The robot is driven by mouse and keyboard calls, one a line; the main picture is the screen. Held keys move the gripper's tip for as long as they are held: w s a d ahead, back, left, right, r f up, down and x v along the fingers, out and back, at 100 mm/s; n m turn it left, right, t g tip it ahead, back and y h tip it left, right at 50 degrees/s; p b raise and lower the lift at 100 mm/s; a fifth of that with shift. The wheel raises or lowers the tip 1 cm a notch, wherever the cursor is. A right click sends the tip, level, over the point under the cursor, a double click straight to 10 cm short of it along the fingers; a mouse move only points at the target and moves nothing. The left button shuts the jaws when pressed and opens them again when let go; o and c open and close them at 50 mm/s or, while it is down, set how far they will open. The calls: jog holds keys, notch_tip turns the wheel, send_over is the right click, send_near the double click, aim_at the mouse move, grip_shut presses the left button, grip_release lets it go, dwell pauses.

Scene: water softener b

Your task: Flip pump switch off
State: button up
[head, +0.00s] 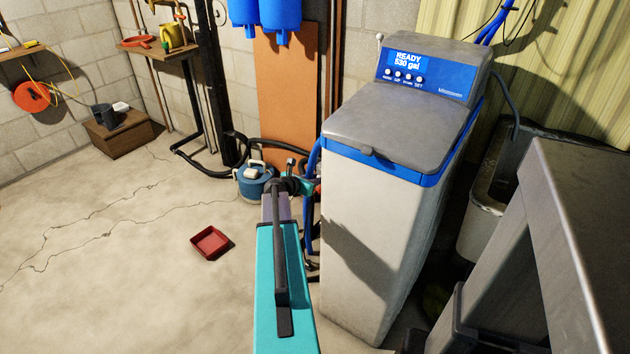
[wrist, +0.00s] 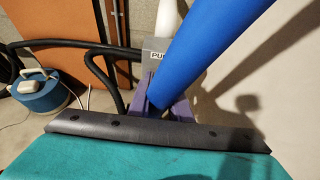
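In the wrist view, a grey box (wrist: 157,50) carries a label whose visible letters read "PU"; the rest is hidden behind a thick blue hose (wrist: 215,40). A white rounded piece (wrist: 169,16) stands above the box; I cannot tell whether it is the switch lever. My gripper (wrist: 160,92) shows as purple parts just below the box, partly covered by the blue hose. Whether its fingers are apart, or touch the box, is not visible. In the head view, my teal arm reaches toward the left side of the water softener (head: 375,220), and the fingertips are hard to make out.
The softener's panel (head: 420,75) reads "READY 530 gal". Black hoses (wrist: 100,50) and a blue canister (head: 254,182) lie close by on the left. A red tray (head: 211,243) is on the floor. The floor at left is mostly clear. A dark metal surface (head: 590,230) blocks the right.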

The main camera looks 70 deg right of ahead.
jog(key=shift+a+f, duration=0.2)
jog(key=shift+f, duration=0.4)
jog(key=shift+f+b, duration=0.3)
jog(key=shift+f, duration=0.15)
dwell(0.4)
